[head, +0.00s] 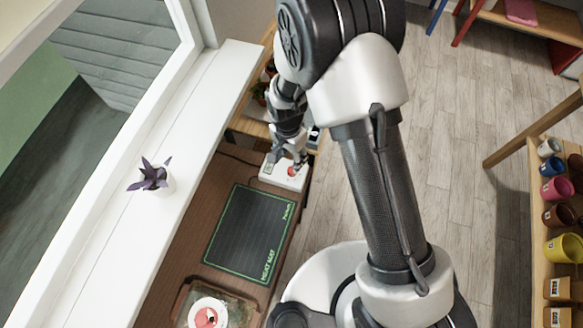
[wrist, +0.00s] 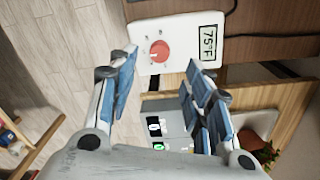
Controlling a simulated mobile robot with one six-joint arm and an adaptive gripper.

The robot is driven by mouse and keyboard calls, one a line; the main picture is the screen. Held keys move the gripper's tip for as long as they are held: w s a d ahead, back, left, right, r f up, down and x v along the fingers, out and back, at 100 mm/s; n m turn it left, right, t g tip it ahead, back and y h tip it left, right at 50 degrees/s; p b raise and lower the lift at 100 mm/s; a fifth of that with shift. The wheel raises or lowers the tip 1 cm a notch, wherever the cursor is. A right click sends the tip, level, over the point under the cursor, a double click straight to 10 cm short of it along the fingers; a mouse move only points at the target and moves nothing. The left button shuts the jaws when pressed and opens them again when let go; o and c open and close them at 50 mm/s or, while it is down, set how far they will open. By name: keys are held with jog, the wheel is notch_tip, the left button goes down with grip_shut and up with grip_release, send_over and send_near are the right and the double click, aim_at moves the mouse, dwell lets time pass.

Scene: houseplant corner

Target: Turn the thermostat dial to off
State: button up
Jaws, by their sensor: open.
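The thermostat (head: 268,171) is a white box with a red dial, on the brown bench just beyond the black mat. In the wrist view the thermostat (wrist: 183,27) shows a display (wrist: 209,42) reading 75°F. Its round red dial (wrist: 159,51) has small marks around it, too small to read, so I cannot tell the setting. My gripper (wrist: 163,86) is open and empty, with its blue-padded fingers spread to either side below the dial in that view. In the head view my gripper (head: 289,160) is over the thermostat and partly hides it. I cannot tell whether it touches.
A black mat (head: 250,232) with a green border lies on the bench. A tray (head: 184,300) holds a white dish. A purple plant (head: 151,175) stands on the white sill (head: 110,250). A grey device (wrist: 172,122) and a potted plant (wrist: 255,148) are close to my fingers.

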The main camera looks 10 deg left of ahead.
aim_at(291, 170)
notch_tip(291, 170, down, 8)
jog(key=shift+d+r+b, duration=0.15)
jog(key=shift+b, duration=0.6)
jog(key=shift+c, duration=0.2)
jog(key=c, duration=1)
